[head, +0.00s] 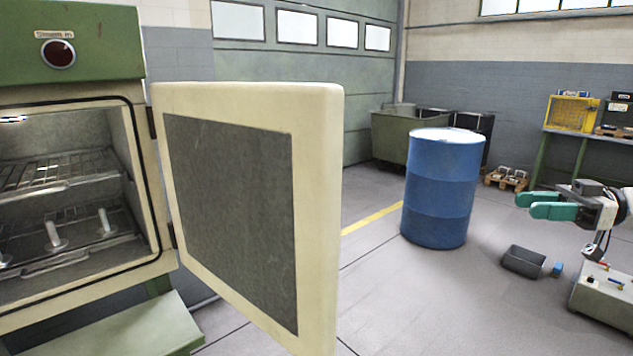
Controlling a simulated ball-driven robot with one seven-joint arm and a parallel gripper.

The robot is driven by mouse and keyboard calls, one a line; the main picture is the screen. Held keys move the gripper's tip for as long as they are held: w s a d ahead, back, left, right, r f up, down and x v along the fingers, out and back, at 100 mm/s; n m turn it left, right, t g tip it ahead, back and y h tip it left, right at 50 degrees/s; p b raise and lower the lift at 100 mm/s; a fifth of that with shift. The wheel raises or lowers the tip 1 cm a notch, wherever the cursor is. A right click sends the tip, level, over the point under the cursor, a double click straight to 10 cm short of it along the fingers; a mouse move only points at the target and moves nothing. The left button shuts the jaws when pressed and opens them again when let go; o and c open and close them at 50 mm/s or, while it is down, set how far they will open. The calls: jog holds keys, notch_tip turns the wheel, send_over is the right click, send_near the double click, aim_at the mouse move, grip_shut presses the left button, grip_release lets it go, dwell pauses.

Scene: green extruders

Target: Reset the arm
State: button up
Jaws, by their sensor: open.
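My gripper (541,205) is at the right edge of the head view, with green fingers pointing left. Its fingers are open with nothing visible between them. Part of my arm shows at the right edge and the rest is out of view. The gripper is raised in free air, apart from the open oven door and to the right of the blue drum in the picture.
A green oven (105,60) with wire racks stands at left, its thick cream door (325,200) swung wide open. A blue drum (441,190) stands mid-room. A dark bin (523,261) and a small blue object (557,269) are on the floor (400,300), otherwise mostly clear.

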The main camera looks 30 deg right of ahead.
jog(key=w+a+f+m+g+h+p, duration=0.1)
jog(key=w+a+f+m+p, duration=0.15)
jog(key=a+f, duration=0.45)
jog(key=w+a+f+m+h+p, duration=0.1)
jog(key=w+a+f+m+h, duration=0.25)
jog(key=f, duration=0.55)
jog(key=s+a+f+m+g+h+p, duration=0.1)
jog(key=s+a+f+m+g+p, duration=0.15)
jog(key=a+f, duration=0.9)
jog(key=s+a+f+m+g+h+p, duration=0.25)
jog(key=s+a+f+h, duration=0.25)
jog(key=s+a+f, duration=0.45)
jog(key=s+r+g+h+p, duration=0.1)
jog(key=s+r+h, duration=0.1)
jog(key=s, duration=0.5)
jog(key=s+r+g+h+p, duration=0.1)
jog(key=s+r+h+p, duration=0.1)
jog(key=s, duration=0.6)
jog(key=shift+s+d+r+g+h, duration=0.15)
jog(key=shift+s+d+g+h, duration=0.05)
jog(key=shift+s+g+h, duration=0.15)
